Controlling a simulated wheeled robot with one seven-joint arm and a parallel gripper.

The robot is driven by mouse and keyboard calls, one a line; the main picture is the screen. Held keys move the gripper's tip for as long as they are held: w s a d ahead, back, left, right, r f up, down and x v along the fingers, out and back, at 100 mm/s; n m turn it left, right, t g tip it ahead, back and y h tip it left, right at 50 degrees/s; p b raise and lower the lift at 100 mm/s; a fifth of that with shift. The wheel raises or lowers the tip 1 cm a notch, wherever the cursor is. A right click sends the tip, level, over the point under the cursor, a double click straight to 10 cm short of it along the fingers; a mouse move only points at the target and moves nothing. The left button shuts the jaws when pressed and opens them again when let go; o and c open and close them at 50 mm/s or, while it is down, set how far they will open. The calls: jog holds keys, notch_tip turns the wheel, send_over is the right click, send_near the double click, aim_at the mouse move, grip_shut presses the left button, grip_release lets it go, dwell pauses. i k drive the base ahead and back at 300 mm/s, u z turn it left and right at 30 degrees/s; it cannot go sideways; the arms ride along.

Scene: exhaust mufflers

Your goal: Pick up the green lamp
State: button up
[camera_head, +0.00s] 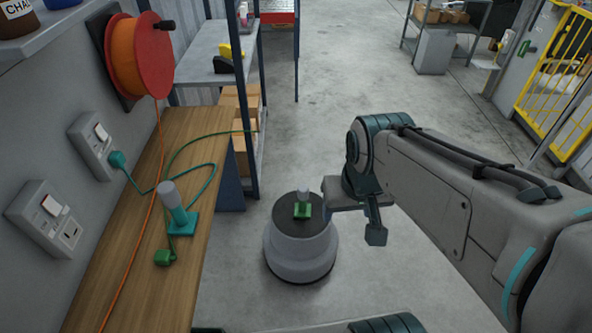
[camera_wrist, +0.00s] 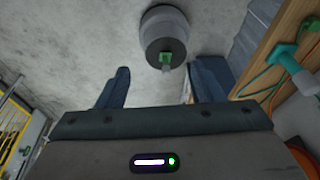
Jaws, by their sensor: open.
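A small green lamp (camera_head: 302,210) with a pale upper part stands on the dark top of a round grey pedestal (camera_head: 285,248) on the floor. In the wrist view the lamp (camera_wrist: 166,57) shows between my fingers, at a distance beyond them. My gripper (camera_wrist: 163,75) is open and empty. In the head view its finger (camera_head: 376,235) hangs to the right of the pedestal, apart from the lamp. A second, teal lamp (camera_head: 178,212) with a pale grey tube stands on the wooden bench.
The wooden bench (camera_head: 120,290) runs along the left wall, with a green plug (camera_head: 165,257) and loose cables. An orange cable reel (camera_head: 138,58) hangs above it. A shelf rack (camera_head: 215,55) stands behind. Open concrete floor (camera_head: 350,110) lies behind the pedestal. A yellow fence (camera_head: 560,75) is far right.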

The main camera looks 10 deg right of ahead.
aim_at(302, 210)
jog(key=u, duration=0.35)
jog(key=i, duration=1.05)
jog(key=z, duration=0.6)
